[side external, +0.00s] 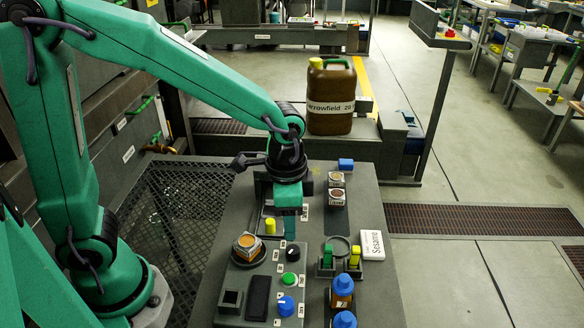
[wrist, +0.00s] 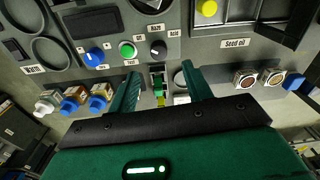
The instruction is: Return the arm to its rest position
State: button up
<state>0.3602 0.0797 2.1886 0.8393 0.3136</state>
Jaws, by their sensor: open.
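My gripper (side external: 289,232) hangs low over the grey machine panel (side external: 240,283) in the side view, at the end of my green arm, which reaches across from the left. In the wrist view its two green fingers (wrist: 160,90) stand wide apart with nothing held. Between and beyond them show a small green and yellow part (wrist: 158,86) and the panel. In the side view one finger hides much of the other. My arm is stretched out over the bench, not folded back.
The panel has a yellow button (side external: 270,226), a green knob (side external: 291,280) and a blue knob (side external: 286,305). A box of orange contents (side external: 248,244) sits left of the gripper. Blue-capped bottles (side external: 342,290) and a Sesame card (side external: 372,245) stand right. A jerrycan (side external: 331,100) is behind.

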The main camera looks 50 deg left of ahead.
jog(key=s+a+r+n+t, duration=0.5)
jog(key=s+a+r+n, duration=0.2)
jog(key=a+r, duration=0.5)
jog(key=shift+s+n, duration=0.4)
jog(key=shift+s, duration=0.9)
